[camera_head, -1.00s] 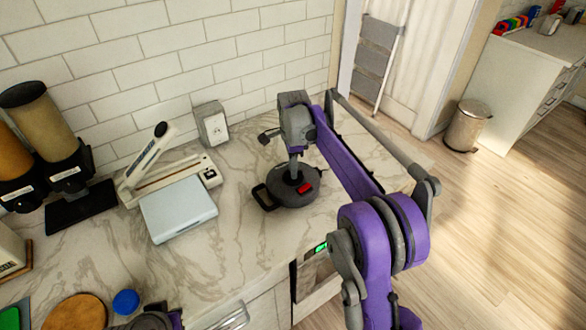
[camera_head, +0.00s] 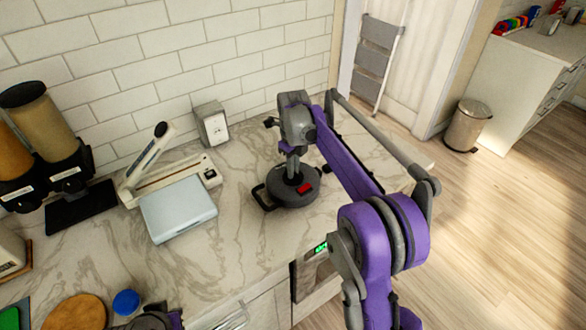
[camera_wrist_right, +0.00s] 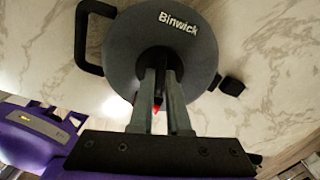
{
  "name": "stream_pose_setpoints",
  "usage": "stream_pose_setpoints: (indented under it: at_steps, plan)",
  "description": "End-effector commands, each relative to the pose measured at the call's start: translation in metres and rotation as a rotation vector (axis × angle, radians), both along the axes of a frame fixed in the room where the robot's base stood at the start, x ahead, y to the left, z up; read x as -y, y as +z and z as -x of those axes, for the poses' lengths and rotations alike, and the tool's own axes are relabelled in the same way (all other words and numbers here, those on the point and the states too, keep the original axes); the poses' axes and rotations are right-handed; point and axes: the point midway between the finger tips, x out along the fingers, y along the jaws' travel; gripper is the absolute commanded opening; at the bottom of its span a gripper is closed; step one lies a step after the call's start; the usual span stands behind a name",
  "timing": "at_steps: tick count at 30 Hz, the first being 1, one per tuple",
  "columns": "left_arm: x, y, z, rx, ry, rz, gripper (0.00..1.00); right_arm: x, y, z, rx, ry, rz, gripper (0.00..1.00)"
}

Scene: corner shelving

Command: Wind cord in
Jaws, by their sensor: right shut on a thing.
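The cord reel (camera_head: 292,196) is a round dark grey drum lying flat on the marble counter, with a black loop handle on its left and a red part on its front right. It also shows in the right wrist view (camera_wrist_right: 122,47), marked "Binwick". My right gripper (camera_head: 293,176) points down over the middle of the reel. Its fingers (camera_wrist_right: 160,75) are shut on a dark upright knob (camera_wrist_right: 160,57) at the reel's centre. A small black block (camera_wrist_right: 232,86) is at the reel's edge. I make out no loose cord. A grey and purple part of my left arm shows at the bottom edge.
A white socket box (camera_head: 212,124) stands by the tiled wall. A paper trimmer (camera_head: 190,179) and a pale blue scale-like slab (camera_head: 178,210) lie left of the reel. Dispensers (camera_head: 45,125) stand far left. The counter (camera_head: 225,255) in front is clear.

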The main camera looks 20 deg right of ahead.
Motion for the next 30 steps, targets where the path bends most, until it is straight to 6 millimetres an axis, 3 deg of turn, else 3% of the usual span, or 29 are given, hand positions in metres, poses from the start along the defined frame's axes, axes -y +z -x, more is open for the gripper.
stream_pose_setpoints:
  at_steps: [12,30]
  plan:
    - [0.0,0.0001,0.0,0.0,0.0,0.0,0.0,0.0005,0.0006,-0.0001,0.001,-0.232,0.001,0.0]
    - [0.0,0.0001,0.0,0.0,0.0,0.0,0.0,0.0004,0.0005,-0.0001,0.001,-0.279,0.001,0.0]
